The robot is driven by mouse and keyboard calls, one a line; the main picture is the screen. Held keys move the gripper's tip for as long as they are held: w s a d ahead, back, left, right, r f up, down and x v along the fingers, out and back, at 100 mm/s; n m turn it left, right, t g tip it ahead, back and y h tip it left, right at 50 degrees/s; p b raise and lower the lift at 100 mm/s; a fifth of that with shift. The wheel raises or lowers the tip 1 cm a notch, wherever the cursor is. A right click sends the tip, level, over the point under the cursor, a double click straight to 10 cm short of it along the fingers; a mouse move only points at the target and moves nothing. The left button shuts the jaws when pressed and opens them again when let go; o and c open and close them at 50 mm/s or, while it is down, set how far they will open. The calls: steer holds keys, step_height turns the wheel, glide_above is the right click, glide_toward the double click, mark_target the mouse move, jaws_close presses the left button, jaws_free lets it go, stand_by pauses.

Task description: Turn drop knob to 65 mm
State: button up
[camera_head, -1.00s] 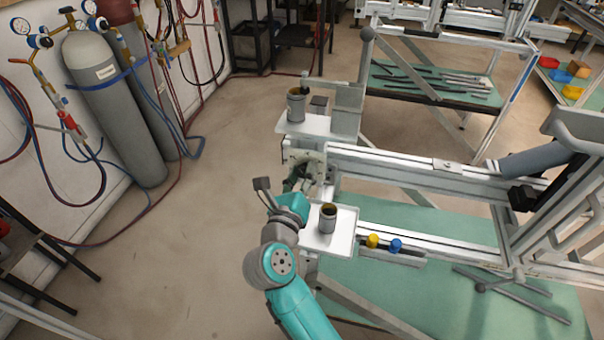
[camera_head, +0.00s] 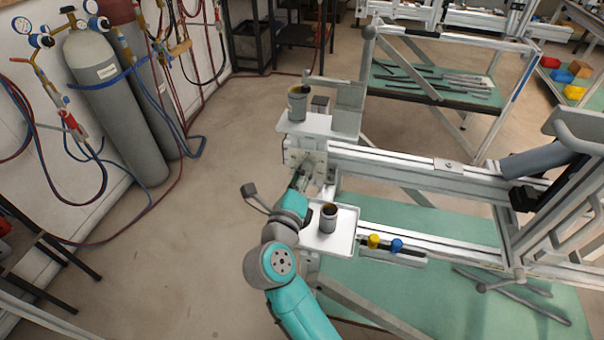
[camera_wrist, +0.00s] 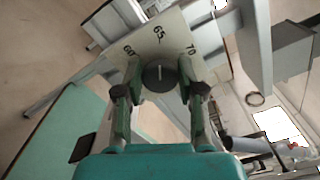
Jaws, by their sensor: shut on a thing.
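The drop knob (camera_wrist: 160,75) is a dark round knob with a short white line on its face, in the upper middle of the wrist view. It sits on a pale scale plate (camera_wrist: 166,38) marked 60, 65 and 70. The white line stands nearly upright in the picture and points roughly toward the 65; its exact setting is too small to read. My gripper (camera_wrist: 161,82) has one finger on each side of the knob and is shut on it. In the head view my gripper (camera_head: 300,180) reaches the end plate (camera_head: 302,158) of the frame rail; the knob is hidden there.
A white tray with a dark cup (camera_head: 328,218) is close to the right of my wrist. Another cup (camera_head: 297,103) stands on a tray behind the end plate. Yellow (camera_head: 374,241) and blue knobs (camera_head: 397,245) sit on the near rail.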

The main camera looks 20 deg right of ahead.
steer(key=o, duration=1.1)
steer(key=v, duration=1.2)
